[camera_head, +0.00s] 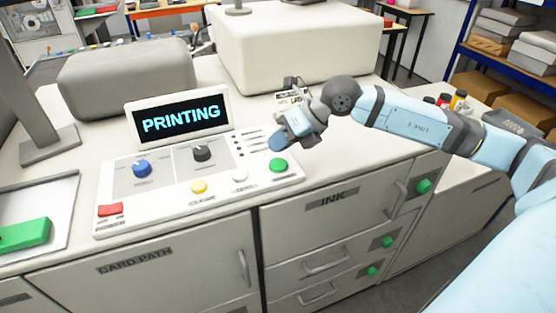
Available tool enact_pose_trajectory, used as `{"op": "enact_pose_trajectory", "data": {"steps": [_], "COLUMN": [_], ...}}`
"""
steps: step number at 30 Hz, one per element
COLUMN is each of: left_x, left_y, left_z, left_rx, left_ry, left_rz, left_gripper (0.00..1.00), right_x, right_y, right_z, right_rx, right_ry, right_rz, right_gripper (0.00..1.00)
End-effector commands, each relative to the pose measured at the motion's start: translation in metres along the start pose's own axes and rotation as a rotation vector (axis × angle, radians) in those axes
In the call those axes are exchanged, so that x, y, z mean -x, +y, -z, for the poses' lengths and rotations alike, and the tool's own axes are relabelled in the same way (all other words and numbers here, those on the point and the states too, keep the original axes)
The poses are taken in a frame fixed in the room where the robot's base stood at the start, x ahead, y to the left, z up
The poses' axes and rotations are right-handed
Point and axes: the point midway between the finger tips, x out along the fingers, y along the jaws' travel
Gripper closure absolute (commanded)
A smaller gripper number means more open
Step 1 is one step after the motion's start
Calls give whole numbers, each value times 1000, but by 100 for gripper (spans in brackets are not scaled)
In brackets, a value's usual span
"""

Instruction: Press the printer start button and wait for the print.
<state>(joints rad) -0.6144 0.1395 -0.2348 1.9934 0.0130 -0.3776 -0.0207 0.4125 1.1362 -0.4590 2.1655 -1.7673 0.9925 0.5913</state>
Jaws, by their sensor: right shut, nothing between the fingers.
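The printer's control panel (215,194) lies on the white cabinet top. Its tilted screen (181,119) reads "PRINTING" in light blue letters. The panel has a green button (278,165) at the right, white (239,175) and yellow (199,187) buttons, a red button (110,209), and blue (141,168) and black (202,153) knobs. My right gripper (277,142) is shut and empty. Its tips appear just behind the green button in the picture, apart from it; their height above the panel is hard to tell. My left gripper is not in view.
A grey tray (62,205) with a green block (24,234) lies at the left. A grey rounded housing (125,78) and a large white box (295,45) stand behind the panel. Drawers and doors with handles and green knobs form the cabinet front. Small bottles (458,99) stand at the right.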

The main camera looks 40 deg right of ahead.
Motion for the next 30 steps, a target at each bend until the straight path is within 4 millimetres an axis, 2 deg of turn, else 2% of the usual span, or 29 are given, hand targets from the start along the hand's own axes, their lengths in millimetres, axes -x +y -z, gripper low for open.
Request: {"op": "enact_pose_trajectory", "data": {"steps": [10,30], "left_x": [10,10], "left_y": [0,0], "left_z": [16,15], "left_rx": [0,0], "left_ry": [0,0], "left_rz": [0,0], "left_gripper": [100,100], "right_x": [25,26], "right_y": [18,19], "right_z": [-18,-18], "right_rx": [0,0], "right_ry": [-1,0], "right_rz": [0,0], "right_gripper": [100,100]}}
